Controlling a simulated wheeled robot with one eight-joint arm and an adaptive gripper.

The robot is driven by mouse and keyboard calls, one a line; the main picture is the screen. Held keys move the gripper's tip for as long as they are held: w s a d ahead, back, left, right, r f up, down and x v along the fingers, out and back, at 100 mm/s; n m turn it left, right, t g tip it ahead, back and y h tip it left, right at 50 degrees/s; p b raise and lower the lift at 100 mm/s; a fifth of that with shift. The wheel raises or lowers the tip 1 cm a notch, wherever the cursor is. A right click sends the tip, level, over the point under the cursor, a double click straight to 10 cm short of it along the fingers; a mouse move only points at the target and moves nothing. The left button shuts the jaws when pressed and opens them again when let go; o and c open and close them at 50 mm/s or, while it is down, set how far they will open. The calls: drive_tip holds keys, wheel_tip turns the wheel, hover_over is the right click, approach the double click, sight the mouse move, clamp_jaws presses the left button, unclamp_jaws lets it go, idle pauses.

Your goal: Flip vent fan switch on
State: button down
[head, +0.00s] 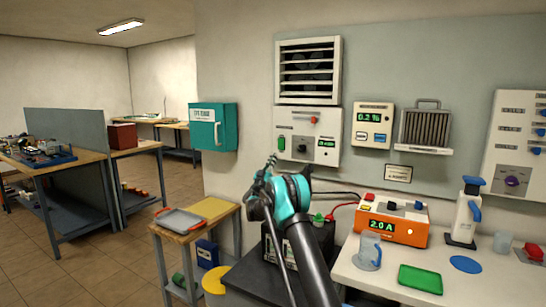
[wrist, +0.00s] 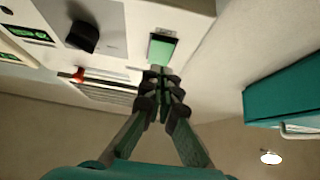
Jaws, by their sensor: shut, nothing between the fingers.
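The vent fan (head: 307,70) is a louvred box on the wall. Below it a white control panel (head: 325,114) carries a green rocker switch (head: 281,143), a black knob (head: 301,146), a red-tipped lever (head: 313,120) and a green display (head: 326,143). In the wrist view the green switch (wrist: 162,48) lies just beyond the tips of my gripper (wrist: 157,73). My gripper is shut and empty. In the head view my gripper (head: 271,163) is just below and left of the switch. I cannot tell whether the fingertips touch it.
A teal wall cabinet (head: 213,127) hangs left of the panel. A meter box (head: 373,125) is on its right. Below stand a dark battery unit (head: 300,255), an orange charger (head: 395,222) and a small wooden table (head: 215,208).

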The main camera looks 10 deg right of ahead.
drive_tip(key=w+f+v, duration=0.1)
drive_tip(key=v, duration=0.7)
drive_tip(key=shift+d+f, duration=0.2)
drive_tip(key=shift+f, duration=0.15)
drive_tip(key=shift+s, duration=0.1)
wheel_tip(320, 180, up, 6)
drive_tip(key=s+a+n+t+y, duration=0.25)
drive_tip(key=n+y, duration=0.45)
drive_tip(key=y, duration=0.4)
drive_tip(key=s+f+n+g+y, duration=0.25)
drive_tip(key=s+g+y, duration=0.3)
drive_tip(key=s, duration=0.35)
drive_tip(key=s+d+f+g, duration=0.2)
drive_tip(key=s+f, duration=0.6)
drive_tip(key=s, duration=0.9)
drive_tip(key=s+d+f+m+g+h, duration=0.1)
drive_tip(key=s+d+f+g, duration=0.2)
drive_tip(key=s, duration=1.5)
drive_tip(key=s+d+f+m+g, duration=0.1)
drive_tip(key=s+d+f+g, duration=0.2)
drive_tip(key=s+f+g, duration=0.5)
drive_tip(key=s+f, duration=0.7)
drive_tip(key=s, duration=0.2)
drive_tip(key=shift+s+g, duration=0.3)
drive_tip(key=shift+s, duration=0.05)
drive_tip(key=shift+d+r+h, duration=0.1)
drive_tip(key=shift+d+h, duration=0.05)
drive_tip(key=shift+h, duration=0.1)
